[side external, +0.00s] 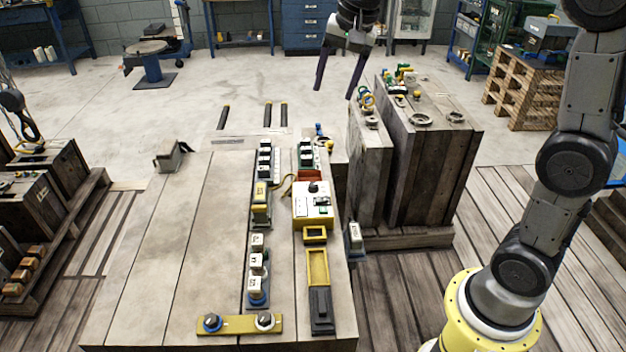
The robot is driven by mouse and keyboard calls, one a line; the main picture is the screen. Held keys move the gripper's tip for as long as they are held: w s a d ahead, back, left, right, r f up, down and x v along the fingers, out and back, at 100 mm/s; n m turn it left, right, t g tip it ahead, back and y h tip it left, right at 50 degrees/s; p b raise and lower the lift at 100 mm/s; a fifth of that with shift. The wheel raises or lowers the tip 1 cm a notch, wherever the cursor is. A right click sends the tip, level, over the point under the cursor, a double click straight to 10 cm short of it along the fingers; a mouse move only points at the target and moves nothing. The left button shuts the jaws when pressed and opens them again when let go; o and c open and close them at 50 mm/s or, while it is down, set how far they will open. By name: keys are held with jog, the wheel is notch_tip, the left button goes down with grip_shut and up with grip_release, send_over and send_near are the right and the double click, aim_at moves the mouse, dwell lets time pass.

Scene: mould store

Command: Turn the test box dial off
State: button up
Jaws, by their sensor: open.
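The likely test box (302,207) is a white-faced box with yellow edges on the right part of the wooden table. A round black dial (314,188) sits on its upper face, with small dark and green parts below it. The dial is too small to tell which way it points. My gripper (333,94) hangs high beyond the far edge of the table, above and behind the box. Its two dark fingers point down, spread apart with nothing between them, well clear of the dial.
Tall wooden blocks (436,165) with rings and fittings on top stand right of the table. Rows of white-labelled blocks (257,240) line the box's left side. A yellow bar (239,324) with two knobs lies at the front. The table's left half is mostly bare.

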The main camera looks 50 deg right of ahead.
jog(key=w+d+f+m+g, duration=0.1)
jog(key=w+d+f, duration=0.1)
jog(key=w+f, duration=0.35)
jog(key=m+g, duration=0.1)
jog(key=g, duration=0.2)
send_over(313, 184)
notch_tip(313, 184, down, 15)
notch_tip(313, 184, down, 13)
jog(key=shift+f, duration=0.1)
grip_shut()
